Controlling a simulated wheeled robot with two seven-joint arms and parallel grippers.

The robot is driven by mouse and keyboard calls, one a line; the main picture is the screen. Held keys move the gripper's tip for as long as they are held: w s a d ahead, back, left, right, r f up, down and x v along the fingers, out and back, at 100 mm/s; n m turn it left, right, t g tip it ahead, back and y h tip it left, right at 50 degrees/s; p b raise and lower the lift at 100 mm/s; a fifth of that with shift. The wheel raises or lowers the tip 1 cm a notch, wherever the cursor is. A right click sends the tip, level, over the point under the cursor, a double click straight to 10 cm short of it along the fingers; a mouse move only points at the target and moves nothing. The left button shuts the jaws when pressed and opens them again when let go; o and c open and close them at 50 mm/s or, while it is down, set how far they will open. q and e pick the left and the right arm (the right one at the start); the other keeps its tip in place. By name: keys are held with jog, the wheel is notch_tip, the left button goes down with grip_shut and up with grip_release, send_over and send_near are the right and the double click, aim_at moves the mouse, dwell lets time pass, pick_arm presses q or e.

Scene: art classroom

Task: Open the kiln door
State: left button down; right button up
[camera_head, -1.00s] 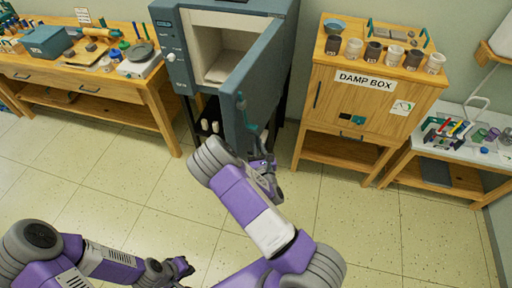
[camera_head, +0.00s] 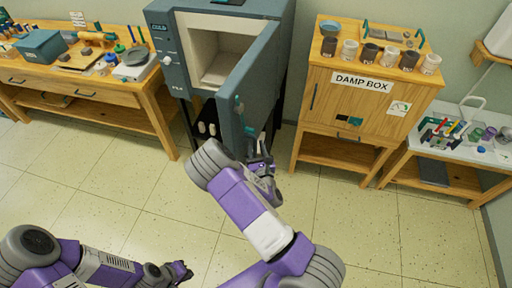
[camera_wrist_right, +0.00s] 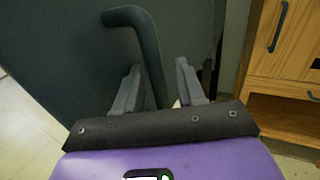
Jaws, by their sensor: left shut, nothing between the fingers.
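The blue-grey kiln (camera_head: 181,48) stands at the back centre in the head view. Its door (camera_head: 262,85) is swung partly open toward me, with its hinge side at the right, and the pale empty-looking chamber (camera_head: 218,62) shows. In the right wrist view the dark bent door handle (camera_wrist_right: 148,50) runs down between the fingers of my right gripper (camera_wrist_right: 160,68). The fingers stand apart, with a gap at the handle's right; contact on the left is unclear. In the head view this gripper is partly hidden by its arm. My left gripper (camera_head: 184,271) is shut and empty, low over the floor.
A wooden damp box cabinet (camera_head: 345,108) with cups on top stands right of the kiln, close to the door. A wooden workbench (camera_head: 110,115) with tools is at the left. A white-topped table (camera_head: 435,150) is at the right. The tiled floor in front is clear.

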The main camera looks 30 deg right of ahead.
jog(key=v, duration=0.7)
jog(key=shift+s, duration=0.15)
